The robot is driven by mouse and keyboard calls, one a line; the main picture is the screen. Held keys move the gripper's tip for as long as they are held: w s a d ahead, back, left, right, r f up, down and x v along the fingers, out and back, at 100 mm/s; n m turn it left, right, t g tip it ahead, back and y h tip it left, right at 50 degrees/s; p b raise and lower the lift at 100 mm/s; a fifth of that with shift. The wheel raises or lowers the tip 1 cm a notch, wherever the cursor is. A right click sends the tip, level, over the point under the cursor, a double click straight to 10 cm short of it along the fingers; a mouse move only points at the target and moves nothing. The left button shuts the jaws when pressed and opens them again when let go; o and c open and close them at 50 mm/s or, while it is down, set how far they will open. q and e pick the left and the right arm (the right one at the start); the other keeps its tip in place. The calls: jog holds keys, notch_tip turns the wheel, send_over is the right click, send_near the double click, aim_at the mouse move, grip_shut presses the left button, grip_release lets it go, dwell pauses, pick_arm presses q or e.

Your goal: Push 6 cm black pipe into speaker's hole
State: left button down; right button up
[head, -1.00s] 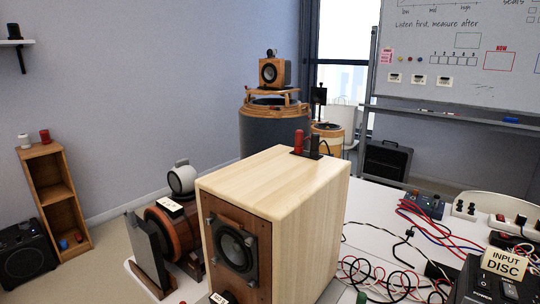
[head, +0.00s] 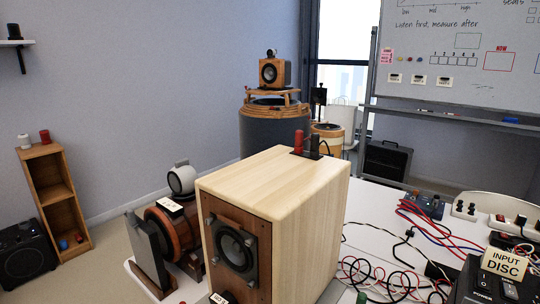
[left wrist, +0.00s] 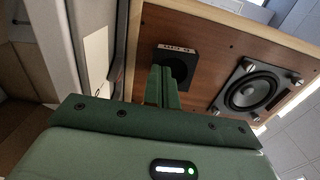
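The speaker (head: 285,205) is a pale wooden box with a brown front. It also shows in the left wrist view (left wrist: 215,45), with its round driver (left wrist: 247,90) at the right. A black square plate (left wrist: 165,55) with a small label sits on its front. A dark round opening or pipe end (left wrist: 178,68) shows in the plate; I cannot tell which. My left gripper (left wrist: 166,72) has its green fingers close together, tips at or just before this dark round spot. No pipe shows between them. The fingers partly cover the plate. My right gripper is not in view.
Red and black terminals (head: 305,143) stand on top of the speaker. Several cables (head: 390,280) and a black device marked INPUT DISC (head: 495,280) lie to its right on the white table (head: 375,210). A brown round drum-like unit (head: 172,230) stands to its left.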

pick_arm(q)
jog(key=shift+w+d, duration=0.4)
jog(key=shift+w, duration=0.2)
jog(key=shift+s, duration=0.1)
jog(key=v, duration=0.8)
jog(key=shift+p, duration=0.4)
